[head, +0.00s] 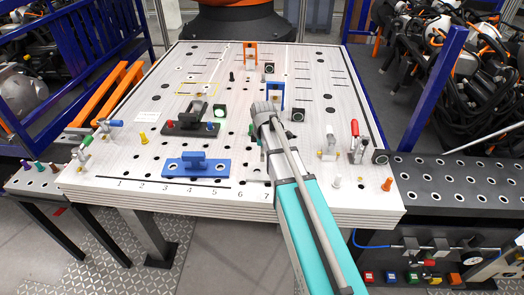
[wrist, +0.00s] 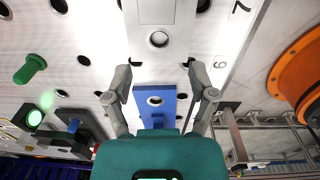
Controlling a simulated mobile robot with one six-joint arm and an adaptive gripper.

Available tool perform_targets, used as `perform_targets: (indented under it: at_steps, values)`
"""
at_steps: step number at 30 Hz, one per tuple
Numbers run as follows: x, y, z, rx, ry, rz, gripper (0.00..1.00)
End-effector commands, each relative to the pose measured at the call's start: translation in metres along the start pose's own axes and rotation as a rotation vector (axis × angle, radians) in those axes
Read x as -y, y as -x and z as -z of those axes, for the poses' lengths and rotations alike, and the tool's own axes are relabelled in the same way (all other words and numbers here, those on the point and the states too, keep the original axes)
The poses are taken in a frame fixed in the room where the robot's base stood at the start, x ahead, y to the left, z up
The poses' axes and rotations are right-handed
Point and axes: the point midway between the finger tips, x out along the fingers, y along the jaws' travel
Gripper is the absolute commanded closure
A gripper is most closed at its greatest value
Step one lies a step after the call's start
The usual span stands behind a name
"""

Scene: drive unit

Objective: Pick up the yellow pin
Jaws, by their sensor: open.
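The yellow pin (head: 143,138) stands on the left part of the white table (head: 115,165), near its left edge. I cannot make it out in the wrist view. My gripper (wrist: 160,95) is open with nothing held; its two fingers are spread above the table. In the wrist view, one end of a blue fixture (wrist: 155,105) shows between and below them. In the head view my arm reaches up the middle of the table, well right of the yellow pin, and my fingertips are hidden.
The blue fixture (head: 185,167) lies at the front, right of the yellow pin. A black fixture (head: 190,124) with red and blue pins stands behind. A green pin (wrist: 30,68) is upright. An orange pin (head: 387,184) is at front right.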

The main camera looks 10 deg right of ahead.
Motion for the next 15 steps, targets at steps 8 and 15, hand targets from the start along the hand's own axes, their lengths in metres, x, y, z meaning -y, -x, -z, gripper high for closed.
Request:
perform_targets:
  at_steps: [8, 15]
  values:
    - [0.017, -0.001, -0.003, -0.001, -0.121, -0.003, 0.27]
    - [0.04, -0.003, -0.008, -0.003, -0.303, -0.007, 0.27]
